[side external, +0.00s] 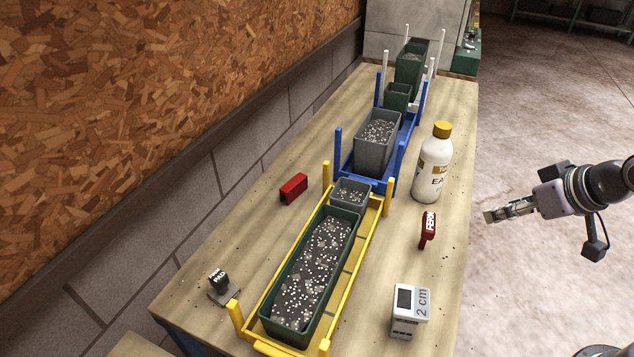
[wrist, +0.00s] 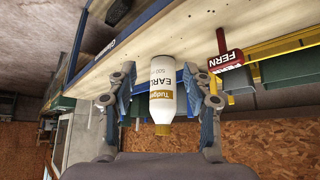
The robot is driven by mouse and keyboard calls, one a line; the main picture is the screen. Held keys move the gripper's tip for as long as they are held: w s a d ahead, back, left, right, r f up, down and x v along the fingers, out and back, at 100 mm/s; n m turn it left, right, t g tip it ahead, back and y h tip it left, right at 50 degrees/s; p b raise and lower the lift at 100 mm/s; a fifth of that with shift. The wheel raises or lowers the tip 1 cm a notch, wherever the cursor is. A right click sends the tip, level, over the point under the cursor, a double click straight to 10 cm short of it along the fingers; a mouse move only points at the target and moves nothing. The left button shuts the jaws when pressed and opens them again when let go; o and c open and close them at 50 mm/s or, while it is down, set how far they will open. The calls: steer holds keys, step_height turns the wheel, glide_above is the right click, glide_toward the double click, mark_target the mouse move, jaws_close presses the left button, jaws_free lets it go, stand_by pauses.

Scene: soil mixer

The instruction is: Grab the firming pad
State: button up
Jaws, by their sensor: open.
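The firming pad (side external: 220,287) has a black labelled handle on a flat grey plate. It rests on the near left of the wooden bench in the side external view, left of the yellow frame. I cannot make it out in the wrist view. My gripper (side external: 510,211) is open and empty, off the right edge of the bench, with the full bench width between it and the pad. In the wrist view, my gripper's two fingers (wrist: 158,80) stand apart, with a white bottle (wrist: 162,92) seen between them but not held.
The yellow frame (side external: 238,318) holds a long green trough (side external: 270,322) of speckled soil. A blue frame (side external: 388,186) with a grey bin stands behind. The white bottle (side external: 430,172), a red FERN tag (side external: 428,230), a "2 cm" block (side external: 409,310) and a red block (side external: 293,188) stand around.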

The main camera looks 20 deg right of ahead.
steer(key=shift+r, duration=0.1)
steer(key=w+a+r+n+g+y, duration=0.1)
steer(key=w+a+r+n, duration=0.35)
steer(key=a, duration=0.25)
steer(key=w+a+r+n+g, duration=0.2)
steer(key=w+a+r+n, duration=0.15)
steer(key=w+a, duration=0.3)
steer(key=w+a+r+n+g+y, duration=0.1)
steer(key=w+a+r+n, duration=0.25)
steer(key=a, duration=0.45)
steer(key=n+g+h, duration=0.2)
steer(key=n+g, duration=0.1)
steer(key=n, duration=1)
glide_toward(218, 275)
steer(key=shift+w+a+f, duration=0.2)
steer(key=shift+w, duration=0.05)
steer(key=shift+s+d+f, duration=0.1)
steer(key=shift+f, duration=2.5)
steer(key=shift+s+d+f, duration=0.1)
steer(key=shift+f, duration=2.5)
jaws_close()
